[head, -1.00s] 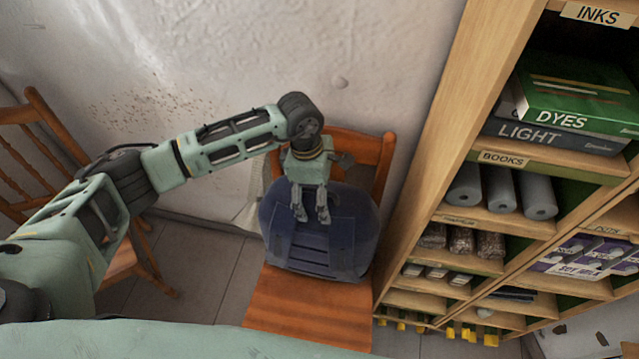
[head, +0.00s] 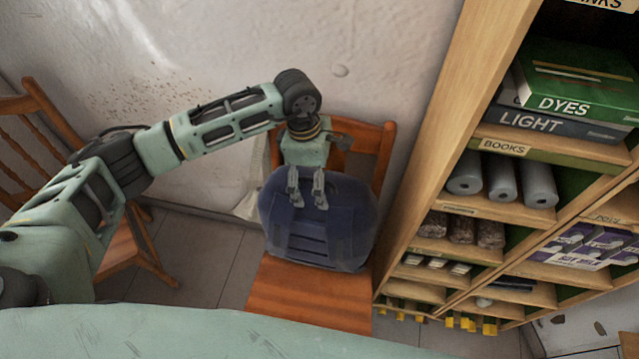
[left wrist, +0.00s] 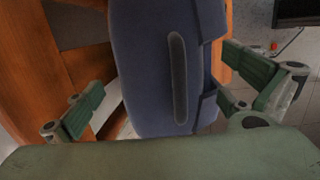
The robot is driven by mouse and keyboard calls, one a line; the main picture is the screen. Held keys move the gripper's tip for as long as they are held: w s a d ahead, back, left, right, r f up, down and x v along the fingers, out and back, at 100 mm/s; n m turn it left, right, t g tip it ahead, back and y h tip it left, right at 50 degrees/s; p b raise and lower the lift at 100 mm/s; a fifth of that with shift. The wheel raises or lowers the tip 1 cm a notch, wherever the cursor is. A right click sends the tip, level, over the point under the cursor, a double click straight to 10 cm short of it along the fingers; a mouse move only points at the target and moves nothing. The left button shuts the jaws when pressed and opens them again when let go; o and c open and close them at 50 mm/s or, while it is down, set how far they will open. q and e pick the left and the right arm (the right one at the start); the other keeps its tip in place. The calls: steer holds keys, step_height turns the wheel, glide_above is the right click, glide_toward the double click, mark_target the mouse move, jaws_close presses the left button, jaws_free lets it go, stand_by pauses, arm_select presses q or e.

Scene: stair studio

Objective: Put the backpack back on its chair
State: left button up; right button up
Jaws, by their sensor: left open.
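The dark blue backpack (head: 318,222) stands on the seat of the orange wooden chair (head: 300,303), against its backrest. My left gripper (head: 306,203) is over the top of the backpack in the head view, fingers apart. In the left wrist view the backpack (left wrist: 150,75) fills the middle, with a long grey strip on it. There the two green fingers of my left gripper (left wrist: 170,98) are spread wide to either side of it and hold nothing. My right gripper is in neither view.
A wooden shelf unit (head: 437,130) with boxes, rolls and bags stands close to the chair's right. Another wooden chair (head: 45,125) is at the left by the wall (head: 390,50). Bare floor (head: 205,262) lies between the chairs.

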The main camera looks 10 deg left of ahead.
arm_select(q)
step_height(320, 180, up, 9)
steer(key=a+b, duration=0.1)
steer(key=shift+a+r, duration=0.2)
steer(key=shift+a, duration=0.05)
stand_by(0.4)
